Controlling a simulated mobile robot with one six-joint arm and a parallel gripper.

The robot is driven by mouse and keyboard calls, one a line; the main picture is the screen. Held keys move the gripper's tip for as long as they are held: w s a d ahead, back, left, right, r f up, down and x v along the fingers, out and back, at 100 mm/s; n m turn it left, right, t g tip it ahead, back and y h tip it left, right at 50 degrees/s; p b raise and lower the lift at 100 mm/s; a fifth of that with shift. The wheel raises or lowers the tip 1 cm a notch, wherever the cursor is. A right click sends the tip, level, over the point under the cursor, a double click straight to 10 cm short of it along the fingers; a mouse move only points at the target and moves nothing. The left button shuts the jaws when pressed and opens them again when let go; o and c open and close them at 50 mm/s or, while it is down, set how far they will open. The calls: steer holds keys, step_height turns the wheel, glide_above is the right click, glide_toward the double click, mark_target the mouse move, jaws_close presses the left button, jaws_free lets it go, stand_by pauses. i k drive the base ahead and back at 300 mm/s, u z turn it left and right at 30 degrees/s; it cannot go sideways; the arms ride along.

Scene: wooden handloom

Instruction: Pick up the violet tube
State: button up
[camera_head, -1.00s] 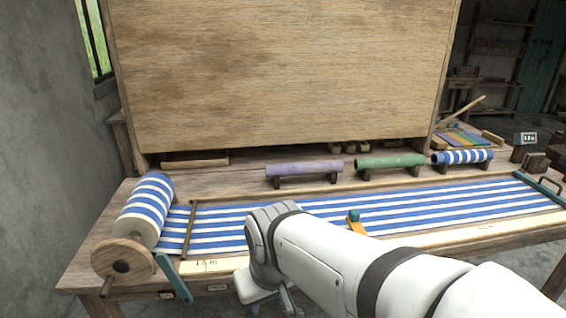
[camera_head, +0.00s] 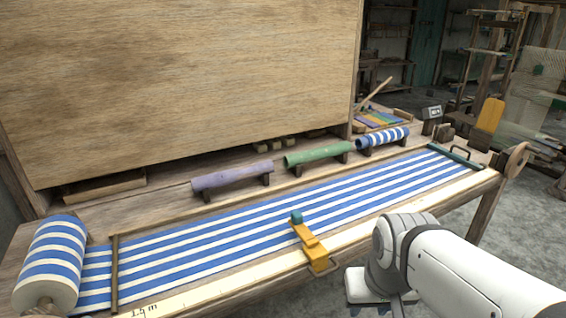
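The violet tube (camera_head: 232,176) lies level on two small wooden rests at the back of the loom table, left of the green tube (camera_head: 319,154). It is unobstructed and nothing holds it. My white arm comes in from the lower right. My gripper (camera_head: 385,304) hangs at the bottom of the view, in front of the table's front edge, well to the right of the violet tube and nearer to me. Its fingers are mostly cut off by the frame edge and hidden by my arm, so their opening does not show.
Striped blue and white cloth (camera_head: 200,245) covers the tabletop, with a striped roll (camera_head: 50,262) at the left. A yellow tool (camera_head: 311,245) lies across the cloth's front edge. A striped tube (camera_head: 383,138) rests right of the green one. A tall wooden panel (camera_head: 180,80) stands behind.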

mark_target(199, 184)
steer(key=z, duration=0.05)
steer(key=i, duration=1)
steer(key=z, duration=0.1)
